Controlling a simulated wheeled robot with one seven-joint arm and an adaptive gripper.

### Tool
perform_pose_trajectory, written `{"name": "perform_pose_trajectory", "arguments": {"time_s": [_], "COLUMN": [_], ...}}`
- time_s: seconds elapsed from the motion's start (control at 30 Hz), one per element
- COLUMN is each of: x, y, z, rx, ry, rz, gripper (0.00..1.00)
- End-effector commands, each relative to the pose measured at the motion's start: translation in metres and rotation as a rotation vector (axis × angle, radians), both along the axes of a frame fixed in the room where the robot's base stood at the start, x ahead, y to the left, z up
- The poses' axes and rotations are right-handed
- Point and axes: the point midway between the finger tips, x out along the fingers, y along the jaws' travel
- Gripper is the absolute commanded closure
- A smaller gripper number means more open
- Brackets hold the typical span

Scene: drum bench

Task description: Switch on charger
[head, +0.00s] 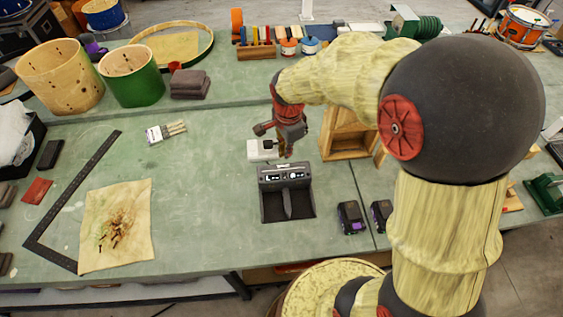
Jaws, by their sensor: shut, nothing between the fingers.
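The charger (266,200) appears to be the dark grey box on the green bench, with an open bay at its front. A panel with small white markings (285,177) runs along its back edge; whether any light is lit is too small to tell. My gripper (286,153) points down just behind that panel, with its fingers together and empty. It looks close to the charger, but I cannot tell whether it touches. A white box (260,150) sits just behind the charger, partly hidden by my gripper.
Two dark battery-like blocks (351,217) (381,212) lie right of the charger. A wooden box (348,136) stands behind, partly hidden by my arm. A stained cloth (117,222) and a black square (70,200) lie left. The bench between cloth and charger is clear.

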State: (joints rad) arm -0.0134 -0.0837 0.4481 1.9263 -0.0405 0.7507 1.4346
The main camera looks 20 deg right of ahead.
Motion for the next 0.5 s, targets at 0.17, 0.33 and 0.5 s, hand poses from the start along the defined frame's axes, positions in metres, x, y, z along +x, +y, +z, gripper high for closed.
{"name": "perform_pose_trajectory", "arguments": {"time_s": [0.17, 0.33, 0.5], "x": [0.0112, 0.0125, 0.0125], "y": [-0.0003, -0.0002, -0.0002], "z": [0.0061, 0.0062, 0.0063], "rx": [0.023, 0.039, 0.043], "ry": [-0.036, -0.045, -0.047], "rz": [-0.208, -0.331, -0.371], "gripper": [1.00, 1.00, 1.00]}}
